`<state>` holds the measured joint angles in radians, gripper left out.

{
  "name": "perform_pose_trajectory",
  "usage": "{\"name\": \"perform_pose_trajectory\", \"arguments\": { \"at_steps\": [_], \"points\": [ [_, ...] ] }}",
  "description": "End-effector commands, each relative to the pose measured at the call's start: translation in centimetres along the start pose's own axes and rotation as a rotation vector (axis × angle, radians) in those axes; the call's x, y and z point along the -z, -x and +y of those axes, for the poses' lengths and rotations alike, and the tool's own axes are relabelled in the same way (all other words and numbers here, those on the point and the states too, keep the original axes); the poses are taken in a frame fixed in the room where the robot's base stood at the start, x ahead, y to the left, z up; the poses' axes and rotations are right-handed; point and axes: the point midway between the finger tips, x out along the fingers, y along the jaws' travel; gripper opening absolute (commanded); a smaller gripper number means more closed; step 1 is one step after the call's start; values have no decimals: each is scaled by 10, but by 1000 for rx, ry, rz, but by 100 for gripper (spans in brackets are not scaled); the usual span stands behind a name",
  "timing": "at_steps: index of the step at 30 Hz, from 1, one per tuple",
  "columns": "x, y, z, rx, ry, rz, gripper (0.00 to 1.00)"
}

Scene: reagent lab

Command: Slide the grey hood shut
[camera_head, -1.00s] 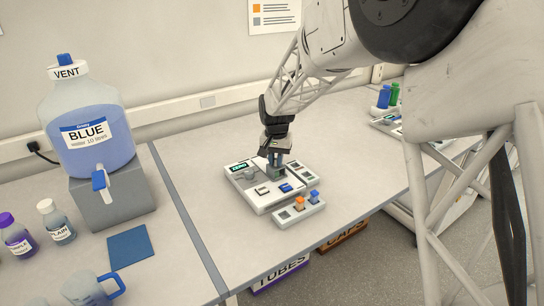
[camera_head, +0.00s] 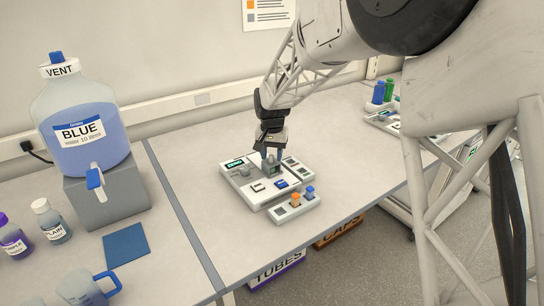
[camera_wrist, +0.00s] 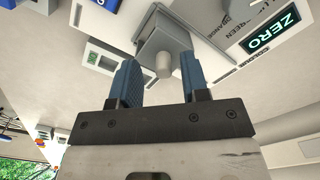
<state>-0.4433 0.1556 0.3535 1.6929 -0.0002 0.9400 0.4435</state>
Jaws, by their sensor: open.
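The white bench instrument (camera_head: 235,178) sits on the table, with a lit green display at its back left. The grey hood (camera_head: 271,168) is on its right part, small and partly covered by my fingers in the head view. In the wrist view the grey hood (camera_wrist: 165,38) is a box with a pale round knob (camera_wrist: 163,66) pointing toward the camera. My gripper (camera_wrist: 158,70) is open, with one blue finger on each side of the knob. Both fingers appear apart from it. In the head view my gripper (camera_head: 270,155) is over the instrument from behind.
A small block with orange and blue caps (camera_head: 294,208) stands at the instrument's front. A blue-liquid carboy (camera_head: 80,130) on a grey stand, bottles and a blue mat (camera_head: 126,246) are left. A green display reading ZERO (camera_wrist: 275,30) shows in the wrist view.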

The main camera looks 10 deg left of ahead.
Motion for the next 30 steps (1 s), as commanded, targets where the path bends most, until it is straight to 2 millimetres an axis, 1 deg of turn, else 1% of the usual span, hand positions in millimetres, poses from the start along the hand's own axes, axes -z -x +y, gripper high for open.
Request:
{"name": "perform_pose_trajectory", "arguments": {
  "at_steps": [9, 15, 21, 30],
  "points": [
    [0, 39, 0, 0, 0, 1, 42],
    [0, 60, 0, 0, 0, 0, 42],
    [0, 68, 1, -1, 0, -1, 42],
    [0, 69, 1, -1, 0, -1, 42]
  ]
}}
